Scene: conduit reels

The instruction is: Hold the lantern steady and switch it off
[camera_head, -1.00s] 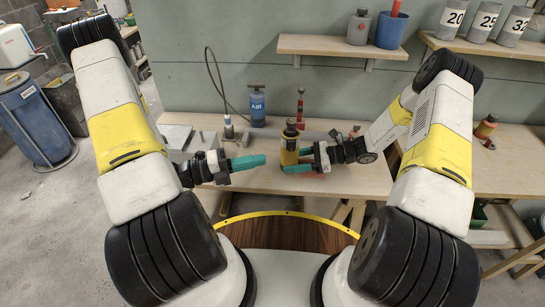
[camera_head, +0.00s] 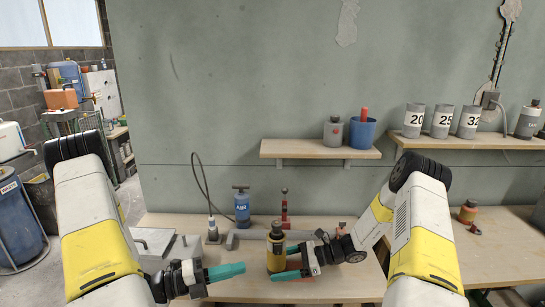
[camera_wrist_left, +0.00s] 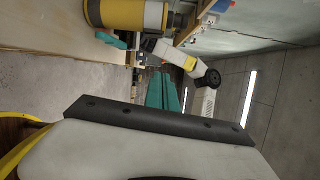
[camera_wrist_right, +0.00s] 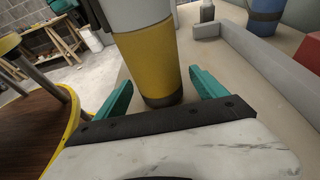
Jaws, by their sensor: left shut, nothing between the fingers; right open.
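The lantern (camera_head: 276,248), a yellow cylinder with a dark top, stands upright on the wooden bench. My right gripper (camera_head: 284,264) is open at the lantern, low on its body. In the right wrist view the teal fingers (camera_wrist_right: 160,80) are spread on both sides of the lantern (camera_wrist_right: 150,58), with a gap visible at the right finger. My left gripper (camera_head: 240,269) is shut and empty, left of the lantern and apart from it. Its closed fingers (camera_wrist_left: 163,92) show in the left wrist view, with the lantern (camera_wrist_left: 122,14) at the top. I cannot make out a switch.
Behind the lantern are a grey bar (camera_head: 250,235), a blue bottle-like jack (camera_head: 242,207) and a red tool (camera_head: 285,210). A grey metal block (camera_head: 152,243) lies at the left. A shelf (camera_head: 320,150) hangs above. A second bench (camera_head: 490,262) is at right.

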